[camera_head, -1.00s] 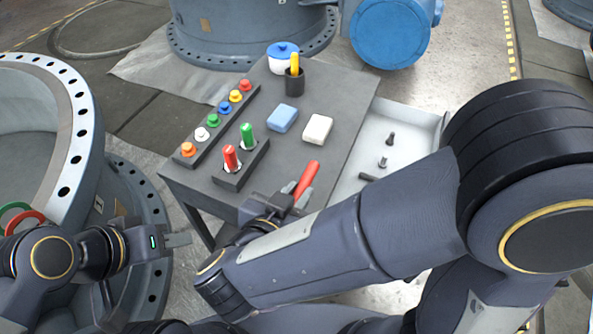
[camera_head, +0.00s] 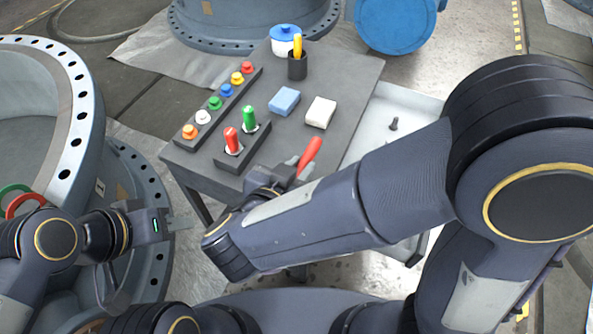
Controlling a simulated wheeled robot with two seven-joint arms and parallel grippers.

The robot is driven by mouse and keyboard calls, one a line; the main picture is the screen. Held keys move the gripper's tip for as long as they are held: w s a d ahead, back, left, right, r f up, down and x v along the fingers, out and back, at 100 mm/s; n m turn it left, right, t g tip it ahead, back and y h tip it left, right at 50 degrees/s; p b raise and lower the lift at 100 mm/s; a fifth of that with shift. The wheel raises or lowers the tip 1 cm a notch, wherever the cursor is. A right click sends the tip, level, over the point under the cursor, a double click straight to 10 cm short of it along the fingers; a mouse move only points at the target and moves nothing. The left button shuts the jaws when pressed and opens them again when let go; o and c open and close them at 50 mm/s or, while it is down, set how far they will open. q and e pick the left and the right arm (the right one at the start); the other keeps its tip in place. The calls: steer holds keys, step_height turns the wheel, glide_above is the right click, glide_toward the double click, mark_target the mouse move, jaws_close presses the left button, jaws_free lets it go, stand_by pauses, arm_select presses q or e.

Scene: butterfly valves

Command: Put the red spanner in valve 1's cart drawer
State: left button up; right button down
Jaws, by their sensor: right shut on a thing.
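The red spanner (camera_head: 309,152) shows as a red bar, its lower end hidden in my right gripper (camera_head: 295,168). My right gripper is shut on it and holds it over or beside the cart's front right edge; I cannot tell its exact height. The dark grey cart (camera_head: 345,80) has its light drawer (camera_head: 400,105) pulled out on the right. The drawer holds a dark bolt (camera_head: 393,124), and my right arm hides its near part. My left gripper (camera_head: 180,222) is at the left, beside a grey flange, apart from the cart. Its finger gap cannot be made out.
On the cart top are a row of coloured knobs (camera_head: 227,90), a black block with a red handle (camera_head: 232,140) and green handle (camera_head: 249,118), blue (camera_head: 284,101) and white (camera_head: 320,112) blocks, a black cup (camera_head: 297,66) and a lidded pot (camera_head: 285,40). Large flanged valve bodies (camera_head: 75,95) stand nearby.

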steer(key=w+f+b, duration=0.1)
steer(key=w+f, duration=0.2)
steer(key=w, duration=0.1)
steer(key=w+f+b, duration=0.2)
steer(key=w+f, duration=0.2)
steer(key=shift+d, duration=0.1)
steer(key=f, duration=0.1)
steer(key=f+b, duration=0.1)
steer(key=f, duration=0.1)
steer(key=shift+w, duration=0.25)
steer(key=shift+f, duration=0.15)
steer(key=shift+f, duration=0.15)
steer(key=c, duration=1.3)
jaws_free()
